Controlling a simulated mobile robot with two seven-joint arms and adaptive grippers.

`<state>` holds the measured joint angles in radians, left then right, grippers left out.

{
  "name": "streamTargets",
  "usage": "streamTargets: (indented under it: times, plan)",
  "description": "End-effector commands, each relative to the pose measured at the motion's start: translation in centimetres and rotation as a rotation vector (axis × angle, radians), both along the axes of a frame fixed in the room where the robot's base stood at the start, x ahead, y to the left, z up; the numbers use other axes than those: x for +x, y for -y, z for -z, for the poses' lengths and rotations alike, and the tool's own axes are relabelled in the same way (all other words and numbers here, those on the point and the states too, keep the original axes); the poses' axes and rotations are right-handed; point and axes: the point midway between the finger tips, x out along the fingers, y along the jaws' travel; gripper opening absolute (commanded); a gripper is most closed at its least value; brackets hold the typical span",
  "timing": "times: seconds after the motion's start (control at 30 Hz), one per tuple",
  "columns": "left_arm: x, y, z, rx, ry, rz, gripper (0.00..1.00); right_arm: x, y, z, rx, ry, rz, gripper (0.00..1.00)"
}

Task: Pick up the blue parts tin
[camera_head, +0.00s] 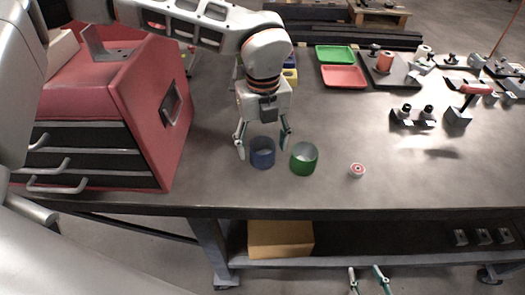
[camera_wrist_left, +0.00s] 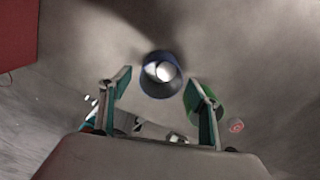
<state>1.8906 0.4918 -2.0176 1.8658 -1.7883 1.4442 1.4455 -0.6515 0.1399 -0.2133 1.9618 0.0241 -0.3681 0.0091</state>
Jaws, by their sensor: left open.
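The blue parts tin (camera_head: 262,158) stands upright on the dark workbench. In the wrist view the blue tin (camera_wrist_left: 160,88) shows its round open top, ahead of and between the fingertips. My left gripper (camera_head: 263,145) is open and points down, with one finger on each side of the blue tin in the head view. No contact with it can be made out. A green tin (camera_head: 304,160) stands just right of the blue one, close to the right finger. My right gripper (camera_head: 367,278) shows only its fingertips, apart and empty, below the bench's front edge.
A red toolbox (camera_head: 150,100) stands to the left of the gripper. A small red-and-white round item (camera_head: 357,170) lies right of the green tin. Red (camera_head: 344,77) and green (camera_head: 335,55) trays lie at the back. The bench's front right is clear.

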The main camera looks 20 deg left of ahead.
Motion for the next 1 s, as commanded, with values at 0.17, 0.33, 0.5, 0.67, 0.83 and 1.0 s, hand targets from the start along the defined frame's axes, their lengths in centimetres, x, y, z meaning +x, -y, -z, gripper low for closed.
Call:
streamTargets:
  times: [0.17,0.33,0.5,0.67,0.83,1.0]
  plan:
    - [-0.04,0.01,1.26,0.0,-0.001,0.0,0.62,0.42,-0.04,-0.74,0.002,0.012,0.0,0.4]
    - [-0.03,0.01,1.32,-0.001,-0.001,-0.001,0.62,0.39,-0.01,-0.62,0.001,0.01,0.0,0.4]
    - [-0.04,0.0,1.3,-0.001,-0.001,-0.001,0.25,0.25,0.03,-0.32,0.0,0.005,0.001,0.4]
    - [-0.02,0.01,1.26,0.0,0.0,-0.001,0.19,0.14,0.06,-0.09,-0.001,0.0,0.0,0.4]
    - [-0.01,0.01,1.22,-0.001,0.001,-0.001,0.19,0.12,0.07,-0.06,-0.001,0.0,0.0,0.4]
    - [0.04,0.0,0.58,0.0,0.001,-0.002,0.19,0.13,0.07,0.0,-0.001,0.0,0.0,0.4]
